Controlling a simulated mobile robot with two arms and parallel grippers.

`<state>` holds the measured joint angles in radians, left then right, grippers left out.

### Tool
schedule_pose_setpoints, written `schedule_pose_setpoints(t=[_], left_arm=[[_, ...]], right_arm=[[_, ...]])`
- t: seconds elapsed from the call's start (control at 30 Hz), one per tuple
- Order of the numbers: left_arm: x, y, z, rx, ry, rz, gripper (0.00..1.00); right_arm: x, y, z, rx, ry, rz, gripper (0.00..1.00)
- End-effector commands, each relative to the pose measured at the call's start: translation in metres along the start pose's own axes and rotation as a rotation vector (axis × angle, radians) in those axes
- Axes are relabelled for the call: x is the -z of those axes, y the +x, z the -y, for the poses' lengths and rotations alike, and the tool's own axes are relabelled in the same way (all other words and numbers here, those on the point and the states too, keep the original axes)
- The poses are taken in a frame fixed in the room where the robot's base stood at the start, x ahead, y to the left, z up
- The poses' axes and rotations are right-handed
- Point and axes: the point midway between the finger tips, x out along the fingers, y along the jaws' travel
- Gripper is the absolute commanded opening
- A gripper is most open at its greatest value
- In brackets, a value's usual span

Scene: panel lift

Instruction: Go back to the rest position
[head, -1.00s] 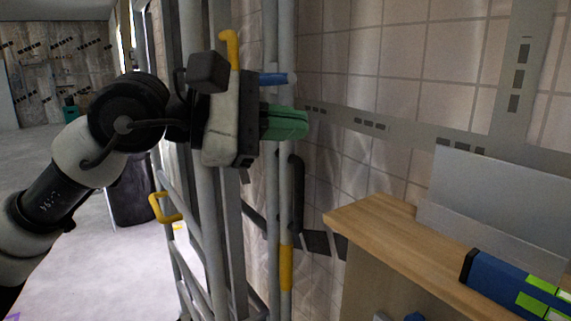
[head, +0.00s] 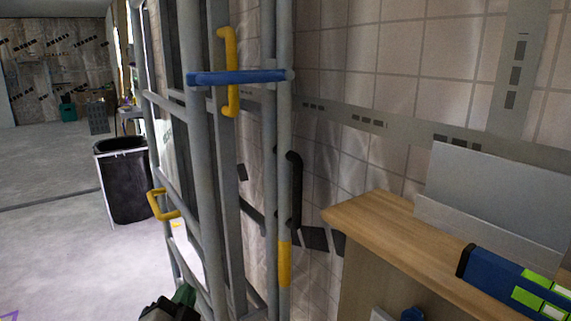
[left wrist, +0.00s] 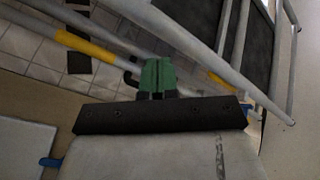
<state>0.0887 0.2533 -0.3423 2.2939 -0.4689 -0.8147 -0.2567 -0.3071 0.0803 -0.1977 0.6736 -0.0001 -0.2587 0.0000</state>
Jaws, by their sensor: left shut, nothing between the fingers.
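My left gripper (head: 184,296) shows at the bottom edge of the head view, low in front of the grey metal frame (head: 206,180). Only its green fingertips and part of its dark body are in the picture. In the left wrist view its green fingers (left wrist: 157,76) are together with nothing between them, and grey tubes of the frame pass beyond them. A blue bar (head: 238,77) crosses the frame's upper part, and a yellow handle (head: 232,72) is behind it. My right gripper is in neither view.
A wooden shelf (head: 375,208) with a grey panel (head: 490,200) and a blue-green box (head: 515,282) is on the right. A second yellow handle (head: 160,205) juts from the frame's left side. A black bin (head: 124,185) stands on open floor at the left.

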Motion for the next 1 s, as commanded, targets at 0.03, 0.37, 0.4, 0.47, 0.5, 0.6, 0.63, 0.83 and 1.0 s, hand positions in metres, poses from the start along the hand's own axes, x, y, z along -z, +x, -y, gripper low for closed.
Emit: schedule_pose_setpoints(t=[0.03, 0.37, 0.4, 0.47, 0.5, 0.6, 0.63, 0.83, 1.0], left_arm=[[-0.029, -0.016, -0.021, -0.082, -0.08, 0.117, 0.0], [-0.142, -0.151, -0.115, -0.475, -0.449, 0.772, 0.0], [-0.149, -0.166, -0.121, -0.508, -0.474, 0.833, 0.0], [-0.156, -0.189, -0.129, -0.551, -0.51, 0.916, 0.0], [-0.16, -0.203, -0.133, -0.578, -0.531, 0.971, 0.0], [-0.168, -0.24, -0.142, -0.643, -0.577, 1.101, 0.0], [-0.17, -0.251, -0.144, -0.662, -0.59, 1.14, 0.0], [-0.194, -0.246, -0.176, -0.686, -0.591, 1.185, 0.0], [-0.222, -0.242, -0.211, -0.699, -0.583, 1.202, 0.0]], right_arm=[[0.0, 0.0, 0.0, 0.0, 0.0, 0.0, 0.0], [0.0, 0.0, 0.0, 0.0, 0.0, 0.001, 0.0], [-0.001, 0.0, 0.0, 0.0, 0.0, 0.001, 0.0], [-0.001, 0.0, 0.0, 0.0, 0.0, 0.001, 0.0], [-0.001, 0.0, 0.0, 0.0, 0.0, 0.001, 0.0], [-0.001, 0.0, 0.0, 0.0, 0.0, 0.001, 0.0], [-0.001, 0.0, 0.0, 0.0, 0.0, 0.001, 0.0], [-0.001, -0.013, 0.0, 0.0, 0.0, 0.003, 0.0], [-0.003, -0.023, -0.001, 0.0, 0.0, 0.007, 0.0]])
